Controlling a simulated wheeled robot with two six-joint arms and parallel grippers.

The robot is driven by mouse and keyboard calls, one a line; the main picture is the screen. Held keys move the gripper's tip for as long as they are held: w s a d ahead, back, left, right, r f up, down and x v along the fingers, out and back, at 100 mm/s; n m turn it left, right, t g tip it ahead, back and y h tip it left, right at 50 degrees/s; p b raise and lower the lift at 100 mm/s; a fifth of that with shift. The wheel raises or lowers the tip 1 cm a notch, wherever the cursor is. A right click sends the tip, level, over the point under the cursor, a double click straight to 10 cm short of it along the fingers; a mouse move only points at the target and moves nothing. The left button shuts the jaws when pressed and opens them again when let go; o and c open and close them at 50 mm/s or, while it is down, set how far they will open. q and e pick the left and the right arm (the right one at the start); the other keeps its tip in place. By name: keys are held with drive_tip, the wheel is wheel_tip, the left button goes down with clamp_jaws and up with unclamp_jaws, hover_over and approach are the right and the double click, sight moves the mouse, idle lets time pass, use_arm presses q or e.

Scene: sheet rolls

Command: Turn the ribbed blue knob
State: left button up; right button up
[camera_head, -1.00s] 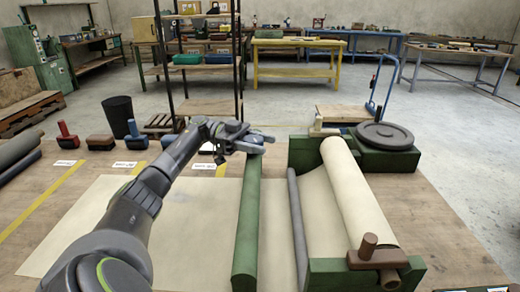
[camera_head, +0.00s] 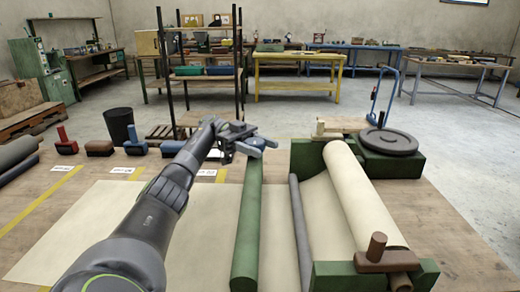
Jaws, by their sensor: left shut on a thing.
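The blue knob (camera_head: 258,142) shows as a small bluish piece at the far end of the long green bar (camera_head: 247,215), mostly covered by my gripper. Its ribs are too small to make out. My left gripper (camera_head: 256,146) reaches in from the left, its jaws closed around the knob. My right gripper is not in view.
A cream sheet (camera_head: 120,220) lies flat on the wooden table, passing under the green bar. To the right stands a green frame with a cream roll (camera_head: 360,195), a brown crank handle (camera_head: 377,250) and a dark round disc (camera_head: 388,141). Red, brown and blue blocks stand at the back left.

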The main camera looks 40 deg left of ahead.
sight(260, 143)
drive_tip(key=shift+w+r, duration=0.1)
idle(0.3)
use_arm(q)
drive_tip(key=o, duration=1)
wheel_tip(260, 143, up, 9)
drive_tip(key=shift+r+p, duration=0.2)
drive_tip(key=shift+p, duration=0.35)
drive_tip(key=shift+r, duration=0.25)
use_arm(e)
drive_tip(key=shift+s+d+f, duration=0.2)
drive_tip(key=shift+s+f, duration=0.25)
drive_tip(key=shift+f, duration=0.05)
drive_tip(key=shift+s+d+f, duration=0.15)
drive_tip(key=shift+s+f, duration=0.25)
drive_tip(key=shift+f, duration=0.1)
